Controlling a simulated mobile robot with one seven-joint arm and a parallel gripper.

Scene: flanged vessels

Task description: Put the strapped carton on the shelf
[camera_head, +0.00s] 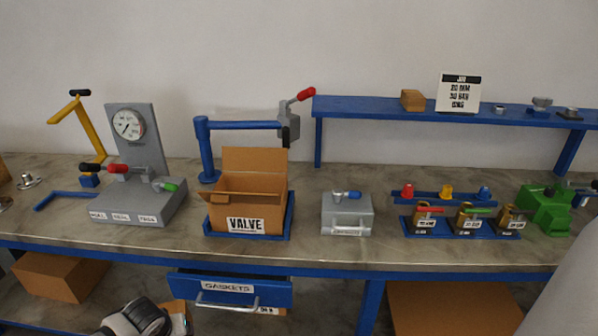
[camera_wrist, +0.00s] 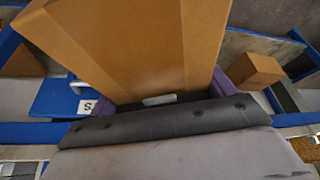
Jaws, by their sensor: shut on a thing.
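In the wrist view, a brown carton (camera_wrist: 115,45) fills the upper middle, close to the camera. A line or band runs along its right part. My gripper (camera_wrist: 165,100) is shut on the carton, with a purple finger showing at each side. The carton hides most of what lies beyond it. In the head view, a blue shelf (camera_head: 375,106) is raised above the back of the workbench at the right. The head view does not clearly show my gripper or the held carton.
A blue gaskets drawer (camera_head: 228,289) stands out under the bench (camera_head: 330,257). On the bench are an open valve carton (camera_head: 248,200), a gauge stand (camera_head: 137,135) and a grey block (camera_head: 346,214). A small box (camera_head: 413,100) and a sign (camera_head: 458,92) stand on the raised shelf.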

